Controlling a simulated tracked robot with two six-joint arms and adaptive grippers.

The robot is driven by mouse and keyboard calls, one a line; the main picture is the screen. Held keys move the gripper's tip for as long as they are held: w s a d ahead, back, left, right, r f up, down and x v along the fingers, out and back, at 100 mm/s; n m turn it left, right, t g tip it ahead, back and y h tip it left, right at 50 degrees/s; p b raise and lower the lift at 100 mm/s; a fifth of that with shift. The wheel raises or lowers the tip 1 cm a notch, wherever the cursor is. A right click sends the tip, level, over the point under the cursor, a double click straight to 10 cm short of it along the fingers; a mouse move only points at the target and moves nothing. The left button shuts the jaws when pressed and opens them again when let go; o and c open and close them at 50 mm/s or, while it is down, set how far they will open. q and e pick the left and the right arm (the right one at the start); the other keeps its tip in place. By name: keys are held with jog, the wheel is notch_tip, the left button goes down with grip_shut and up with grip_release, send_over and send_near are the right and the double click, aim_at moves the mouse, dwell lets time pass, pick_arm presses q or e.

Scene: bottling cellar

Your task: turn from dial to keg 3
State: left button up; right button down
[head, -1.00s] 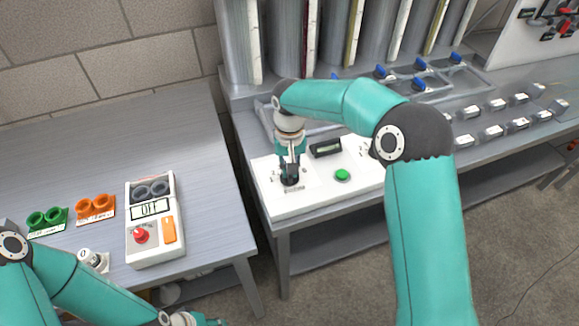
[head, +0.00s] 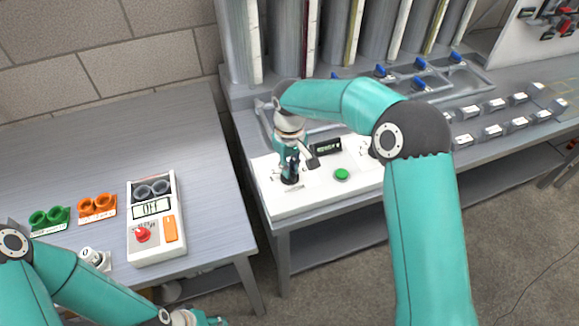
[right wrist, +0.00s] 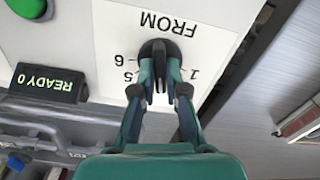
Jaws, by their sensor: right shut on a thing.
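The FROM dial (right wrist: 160,50) is a black knob on a white control panel (right wrist: 105,60), with numbers printed around it in the right wrist view. My right gripper (right wrist: 160,75) is shut on this knob from above. In the head view my right gripper (head: 290,170) stands upright over the panel's left part and covers most of the dial. The small display (right wrist: 48,84) reads "READY 0". A green button (head: 342,174) sits right of the dial. My left arm is at the lower left, and its gripper (head: 205,320) is partly cut off by the bottom edge.
On the left table a white meter (head: 155,245) reads "OFF", beside green rings (head: 50,217) and orange rings (head: 97,206). Tall cylinders (head: 330,40) and blue-handled valves (head: 420,64) stand behind the panel. A gap separates the two tables.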

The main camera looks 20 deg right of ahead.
jog(key=c, duration=1.2)
grip_release()
jog(key=shift+r, duration=0.15)
notch_tip(320, 180, up, 12)
jog(key=shift+f, duration=0.2)
